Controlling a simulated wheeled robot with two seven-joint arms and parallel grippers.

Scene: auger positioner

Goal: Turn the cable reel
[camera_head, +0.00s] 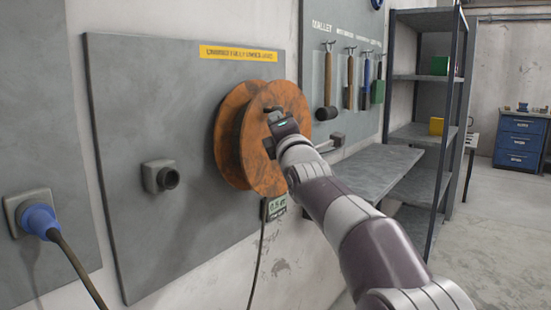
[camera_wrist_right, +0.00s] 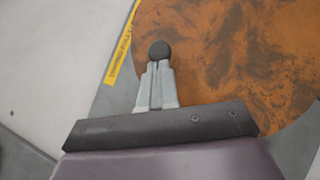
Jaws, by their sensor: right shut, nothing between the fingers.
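The cable reel (camera_head: 237,125) is an orange-brown, dark-stained drum with two round flanges, mounted on a grey wall panel. Its front flange (camera_wrist_right: 235,60) fills much of the right wrist view. My right gripper (camera_head: 272,120) is in front of the flange's upper part, and my wrist hides part of the reel's face. In the right wrist view my right fingers (camera_wrist_right: 157,72) are shut together, with nothing between them. A dark round knob (camera_wrist_right: 158,50) shows right at the fingertips; I cannot tell whether they touch it. My left gripper is out of view.
The grey panel (camera_head: 140,100) carries a yellow label (camera_head: 238,53) and a round socket (camera_head: 162,177). A small display (camera_head: 276,208) and a hanging cable (camera_head: 258,262) are below the reel. A blue plug (camera_head: 40,221) is at left. Tools, a bench (camera_head: 372,168) and shelves (camera_head: 430,77) stand right.

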